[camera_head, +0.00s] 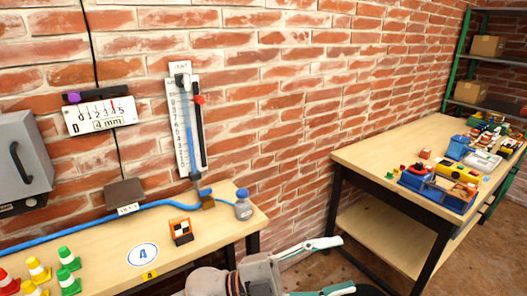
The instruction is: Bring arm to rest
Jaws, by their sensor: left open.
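My left gripper (338,264) shows at the bottom middle, in front of the gap between the two tables. Its two slim white and green fingers are spread apart and point to the right, with nothing between them. It is apart from both tables in the picture. Part of my grey arm shows behind it at the bottom edge. My right gripper is not in view.
A gauge (180,125) hangs on the brick wall. The right table (385,150) carries several toys and trays.

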